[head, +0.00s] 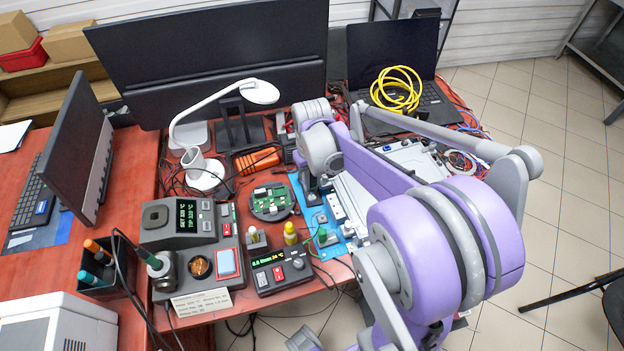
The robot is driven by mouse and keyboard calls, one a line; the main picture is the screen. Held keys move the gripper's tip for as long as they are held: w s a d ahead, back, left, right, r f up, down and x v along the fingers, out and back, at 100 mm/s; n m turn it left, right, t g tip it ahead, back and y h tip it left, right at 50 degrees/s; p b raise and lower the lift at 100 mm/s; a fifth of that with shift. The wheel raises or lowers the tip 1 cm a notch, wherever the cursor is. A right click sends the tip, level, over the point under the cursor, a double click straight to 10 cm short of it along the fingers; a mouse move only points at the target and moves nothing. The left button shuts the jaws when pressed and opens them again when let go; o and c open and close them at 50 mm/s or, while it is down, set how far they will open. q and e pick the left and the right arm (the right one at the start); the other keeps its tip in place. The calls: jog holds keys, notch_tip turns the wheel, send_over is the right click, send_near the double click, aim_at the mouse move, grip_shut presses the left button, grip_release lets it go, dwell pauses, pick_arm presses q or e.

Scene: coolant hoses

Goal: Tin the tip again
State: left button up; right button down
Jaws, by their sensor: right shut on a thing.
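A soldering station (185,220) with a lit green display stands at the front left of the bench. On its front base are a round pot of brass-coloured wool (199,266) and a pale blue sponge (226,262). At its left, a dark tool with a green band (154,261) sits at the grey holder (164,277); its tip is hidden. My right gripper (319,191) points down by the blue mat, to the right of the round green circuit board. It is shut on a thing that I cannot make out. My left gripper is out of view.
The green circuit board (270,201) lies behind a small control box (278,273) and yellow-topped bottle (290,233). A white lamp (205,176), monitors and a laptop (392,60) with a yellow coil (397,90) crowd the bench. Cables hang at the front edge.

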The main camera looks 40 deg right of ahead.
dwell(0.4)
jog(key=shift+r+p, duration=2.1)
jog(key=shift+r, duration=1)
jog(key=shift+f, duration=0.1)
